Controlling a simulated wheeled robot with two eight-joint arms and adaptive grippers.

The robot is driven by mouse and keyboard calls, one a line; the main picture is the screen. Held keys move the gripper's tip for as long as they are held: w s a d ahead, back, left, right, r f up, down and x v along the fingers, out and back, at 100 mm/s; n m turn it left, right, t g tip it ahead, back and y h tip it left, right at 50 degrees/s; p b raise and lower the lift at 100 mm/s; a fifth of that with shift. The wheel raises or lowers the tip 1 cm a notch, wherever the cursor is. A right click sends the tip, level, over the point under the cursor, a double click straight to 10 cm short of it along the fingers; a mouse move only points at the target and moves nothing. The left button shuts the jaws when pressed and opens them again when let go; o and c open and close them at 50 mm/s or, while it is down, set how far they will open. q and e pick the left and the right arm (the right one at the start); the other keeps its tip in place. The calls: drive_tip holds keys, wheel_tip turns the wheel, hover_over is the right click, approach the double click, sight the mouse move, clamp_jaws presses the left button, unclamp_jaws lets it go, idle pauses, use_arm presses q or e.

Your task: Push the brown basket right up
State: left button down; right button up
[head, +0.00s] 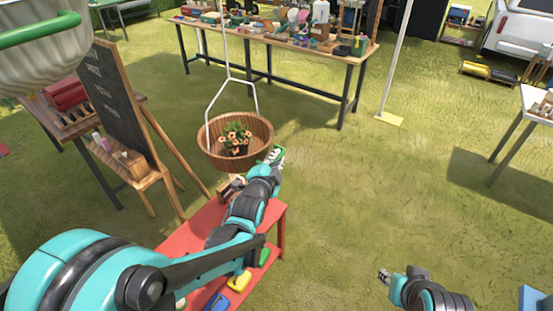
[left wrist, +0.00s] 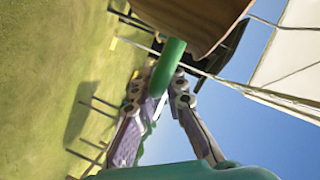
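The brown basket (head: 219,158) is a round wooden tub hanging from a white forked hanger in the head view, with a pot of orange flowers (head: 236,140) inside. Its brown wall also fills the top of the left wrist view (left wrist: 195,18). My left gripper (head: 276,156) is beside the basket's lower right side; I cannot tell whether it touches. In the left wrist view, a green rounded thing (left wrist: 168,66) shows between the fingertips and the basket; whether it is gripped is unclear. My right gripper (head: 385,275) is low at the right, away from the basket, its fingers too small to judge.
A red bench (head: 277,230) with small coloured items stands under my left arm. A chalkboard easel (head: 112,95) is left of the basket. A long table (head: 283,45) full of goods stands behind. A white pole (head: 395,65) rises farther right. Open grass lies right of the basket.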

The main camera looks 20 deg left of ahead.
use_arm(q)
drive_tip(key=shift+r, duration=0.15)
wheel_tip(320, 180, up, 48)
drive_tip(key=p, duration=3.4)
drive_tip(key=shift+f, duration=0.2)
drive_tip(key=shift+w, duration=0.1)
drive_tip(key=c, duration=1.6)
unclamp_jaws()
drive_tip(key=shift+o, duration=0.2)
drive_tip(key=v, duration=1.2)
drive_tip(key=shift+f, duration=0.1)
